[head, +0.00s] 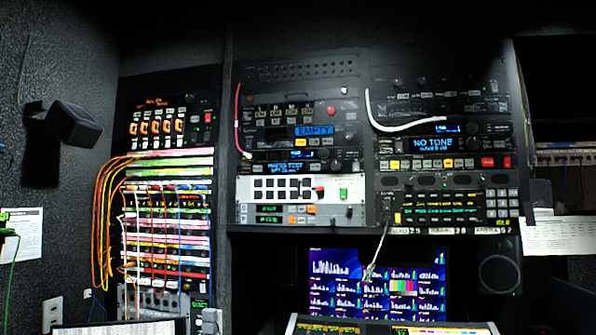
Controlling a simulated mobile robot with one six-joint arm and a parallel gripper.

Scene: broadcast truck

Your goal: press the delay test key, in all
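A rack unit in the middle bay has a small blue-lit display (287,168) that seems to read "PRESS TEST", with a smaller second line I cannot read surely. Small keys and a knob sit beside it, but their labels are too small to read, so I cannot tell which one is the delay test key. Above it is another unit with a blue "EMPTY" label (314,131). My gripper is not in view, and nothing is seen touching the keys.
A red cable (237,118) and a white cable (405,126) hang across the racks. A "NO TONE" unit (433,143) is at right. Orange patch cords (101,220) loop at left. A monitor (375,283) and a lit console (390,327) stand below.

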